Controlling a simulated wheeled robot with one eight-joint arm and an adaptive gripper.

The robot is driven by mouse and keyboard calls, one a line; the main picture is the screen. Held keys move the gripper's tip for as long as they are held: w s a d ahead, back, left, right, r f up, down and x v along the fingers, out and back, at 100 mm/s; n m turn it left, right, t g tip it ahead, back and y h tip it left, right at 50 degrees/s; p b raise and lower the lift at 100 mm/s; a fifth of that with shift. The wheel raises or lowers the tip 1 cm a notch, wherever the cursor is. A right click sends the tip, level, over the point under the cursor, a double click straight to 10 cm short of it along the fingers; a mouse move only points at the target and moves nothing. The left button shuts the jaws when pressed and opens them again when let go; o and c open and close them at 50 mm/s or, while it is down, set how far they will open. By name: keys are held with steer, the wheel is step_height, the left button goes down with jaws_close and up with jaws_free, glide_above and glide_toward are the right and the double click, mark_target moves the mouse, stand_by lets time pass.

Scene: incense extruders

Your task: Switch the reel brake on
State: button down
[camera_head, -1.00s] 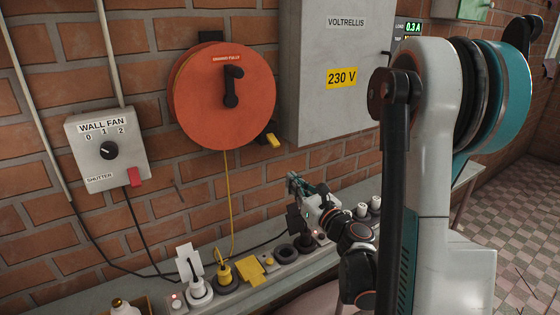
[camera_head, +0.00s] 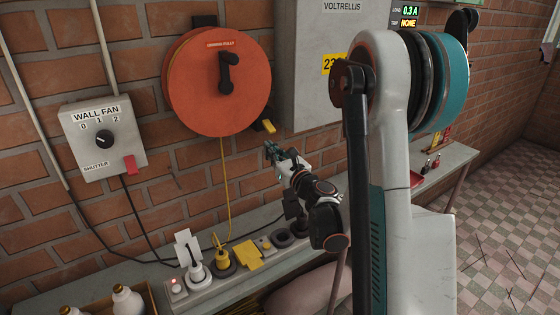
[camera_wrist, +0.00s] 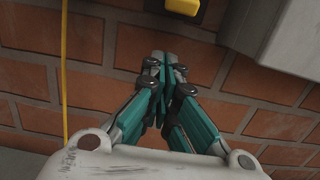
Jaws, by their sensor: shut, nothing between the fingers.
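The orange cable reel (camera_head: 205,95) hangs on the brick wall, with a black crank handle on its face. The reel brake appears to be the small yellow lever (camera_head: 269,126) at the reel's lower right. In the wrist view the yellow lever (camera_wrist: 183,6) sits at the top edge, partly cut off, on a dark mount. My gripper (camera_head: 269,148) is shut and empty, just below the lever and apart from it. In the wrist view my gripper (camera_wrist: 165,60) points up the wall, its fingertips below and slightly left of the lever.
A yellow cord (camera_head: 227,190) hangs from the reel to a yellow plug (camera_head: 222,258) on the socket strip below. A grey cabinet (camera_head: 312,95) stands close on the right. The wall fan box (camera_head: 103,138) is on the left. Bare wall lies below the reel.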

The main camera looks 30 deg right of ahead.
mark_target(268, 126)
steer(key=s+r, duration=0.2)
steer(key=r, duration=0.1)
steer(key=shift+r, duration=0.25)
steer(key=shift+r, duration=0.1)
stand_by(0.3)
steer(key=shift+s+r+g+p, duration=0.15)
steer(key=shift+s+g+p, duration=0.05)
steer(key=shift+g+p, duration=0.25)
steer(key=shift+s+r+p, duration=0.1)
steer(key=shift+r+p, duration=0.05)
steer(key=shift+p, duration=0.35)
steer(key=r+g+p, duration=0.1)
steer(key=g+p, duration=0.1)
steer(key=p, duration=0.1)
steer(key=s+r+g+p, duration=0.1)
steer(key=g+p, duration=0.1)
steer(key=p, duration=0.1)
steer(key=r+g+p, duration=0.1)
steer(key=g+p, duration=0.1)
steer(key=p, duration=0.1)
steer(key=shift+s+d+r+g, duration=0.1)
steer(key=shift+s+r+g, duration=0.05)
steer(key=shift+s+g, duration=0.15)
steer(key=shift+r, duration=0.15)
